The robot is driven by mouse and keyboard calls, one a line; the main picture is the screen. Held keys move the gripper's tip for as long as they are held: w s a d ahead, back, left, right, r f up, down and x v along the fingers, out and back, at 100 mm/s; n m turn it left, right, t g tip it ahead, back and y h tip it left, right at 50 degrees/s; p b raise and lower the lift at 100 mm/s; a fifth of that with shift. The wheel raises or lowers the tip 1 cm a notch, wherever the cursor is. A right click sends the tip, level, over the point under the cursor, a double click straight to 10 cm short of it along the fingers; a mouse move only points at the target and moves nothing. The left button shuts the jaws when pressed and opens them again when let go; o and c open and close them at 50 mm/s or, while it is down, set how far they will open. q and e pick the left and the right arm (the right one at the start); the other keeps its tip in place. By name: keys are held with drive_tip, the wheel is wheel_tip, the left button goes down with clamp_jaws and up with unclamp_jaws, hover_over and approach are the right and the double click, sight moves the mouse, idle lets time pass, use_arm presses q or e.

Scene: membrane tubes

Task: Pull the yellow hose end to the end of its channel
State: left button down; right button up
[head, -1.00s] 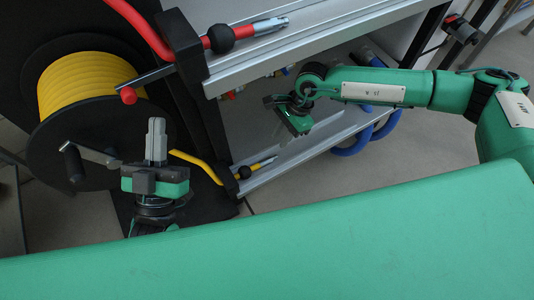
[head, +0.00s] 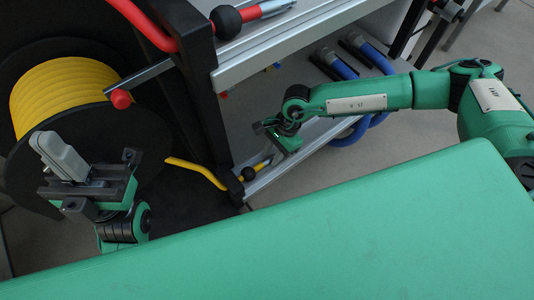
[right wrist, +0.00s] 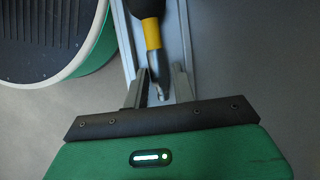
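The yellow hose (head: 197,170) runs from the reel to a black ball (head: 249,173) at the lower rail's left end. Its metal end (head: 262,165) lies along the rail's channel. My right gripper (head: 275,155) is just above that end. In the right wrist view, my right gripper (right wrist: 160,88) is open. Its fingers stand either side of the metal end (right wrist: 158,72), with small gaps visible. The yellow band (right wrist: 152,34) and black ball (right wrist: 146,7) lie beyond it. My left gripper (head: 58,155) is in front of the reel, its fingers together and empty.
The yellow hose reel (head: 66,90) stands at the left. A red hose (head: 147,22) with a black ball lies on the upper rail (head: 300,40). Blue hoses (head: 337,65) sit behind the right arm. A red-tipped rod (head: 120,99) sticks out near the left gripper.

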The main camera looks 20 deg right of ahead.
sight(316, 130)
drive_tip(key=shift+s+f, duration=0.1)
drive_tip(key=shift+f, duration=0.05)
clamp_jaws()
drive_tip(key=shift+c, duration=1.8)
unclamp_jaws()
clamp_jaws()
drive_tip(key=shift+w+d+b, duration=0.2)
drive_tip(key=shift+w+d, duration=0.35)
drive_tip(key=shift+d, duration=0.95)
drive_tip(key=shift+w+d+b, duration=0.25)
drive_tip(key=shift+w+d, duration=0.35)
drive_tip(key=shift+d, duration=0.95)
drive_tip(key=shift+w+d+b, duration=0.2)
drive_tip(key=shift+w+d, duration=0.35)
drive_tip(key=shift+d, duration=0.95)
drive_tip(key=shift+d, duration=0.1)
drive_tip(key=shift+w+d+b, duration=0.35)
drive_tip(key=shift+w+d, duration=0.2)
drive_tip(key=shift+d, duration=0.9)
drive_tip(key=shift+w+d+b, duration=0.4)
drive_tip(key=shift+w+d, duration=0.15)
drive_tip(key=shift+d, duration=0.95)
drive_tip(key=shift+w+d+b, duration=0.35)
drive_tip(key=shift+w+d, duration=0.2)
drive_tip(key=shift+d, duration=0.9)
